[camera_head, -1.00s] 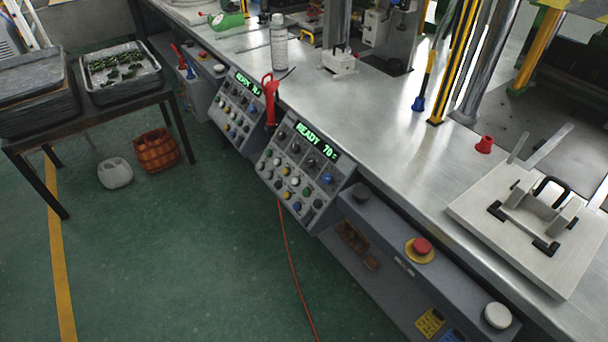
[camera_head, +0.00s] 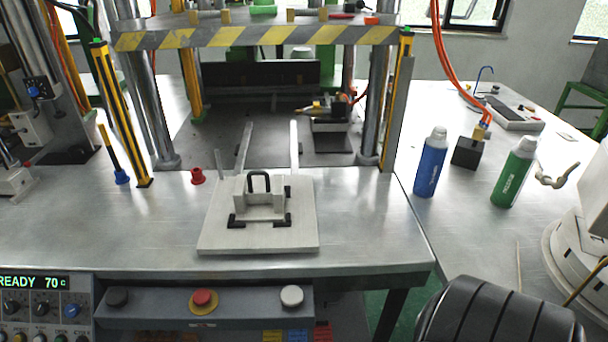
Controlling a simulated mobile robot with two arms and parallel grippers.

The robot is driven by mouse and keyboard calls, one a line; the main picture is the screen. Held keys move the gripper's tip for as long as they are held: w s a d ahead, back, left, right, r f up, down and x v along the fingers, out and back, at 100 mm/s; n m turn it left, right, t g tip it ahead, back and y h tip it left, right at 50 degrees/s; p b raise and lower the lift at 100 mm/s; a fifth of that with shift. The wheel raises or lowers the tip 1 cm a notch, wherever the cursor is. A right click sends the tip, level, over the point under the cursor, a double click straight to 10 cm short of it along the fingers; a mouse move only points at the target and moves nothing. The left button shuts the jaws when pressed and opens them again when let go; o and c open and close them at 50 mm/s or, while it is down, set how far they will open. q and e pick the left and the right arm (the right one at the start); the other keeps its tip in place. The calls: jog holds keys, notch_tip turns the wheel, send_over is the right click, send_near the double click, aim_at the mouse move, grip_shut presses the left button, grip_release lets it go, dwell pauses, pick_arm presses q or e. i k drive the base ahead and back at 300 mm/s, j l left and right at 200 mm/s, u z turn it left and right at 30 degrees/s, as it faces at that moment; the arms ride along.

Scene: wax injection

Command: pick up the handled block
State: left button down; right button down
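The handled block (camera_head: 260,207) is a light grey block with a black loop handle (camera_head: 259,180) on top. It sits upright on a pale square plate (camera_head: 221,243) on the metal bench, between black corner brackets. The plate is in the middle of the head view, in front of the press. Neither of my grippers shows in the view, and nothing is holding the block.
The press frame with its striped crossbar (camera_head: 257,36) stands behind the plate. A blue bottle (camera_head: 430,163) and a green bottle (camera_head: 513,173) stand on the right bench. Buttons line the front.

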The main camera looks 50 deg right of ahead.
aim_at(251, 204)
jog(key=z, duration=1.15)
